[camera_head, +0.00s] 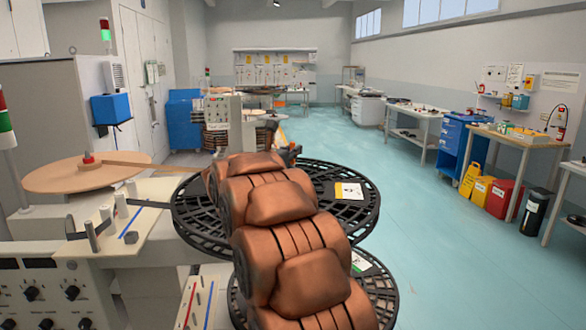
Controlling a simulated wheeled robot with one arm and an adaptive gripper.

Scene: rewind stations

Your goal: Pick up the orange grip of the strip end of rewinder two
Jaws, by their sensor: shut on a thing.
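My brown padded arm runs forward from the bottom centre and covers much of the middle. Beyond it, my gripper (289,152) shows only as a small dark part with orange-brown bits, above the black slotted reel. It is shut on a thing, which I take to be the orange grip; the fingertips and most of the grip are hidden. A brown strip (140,164) leads right from a tan disc (70,174) on the near left station, toward the black reel (357,213). Its far end is hidden. I cannot read which station is rewinder two.
A second black reel (379,283) lies lower right of my arm. A control panel (45,291) and a table with posts (140,215) stand left. Another station (222,122) is behind. Benches and a blue tool cart (452,140) line the right; the teal floor between is clear.

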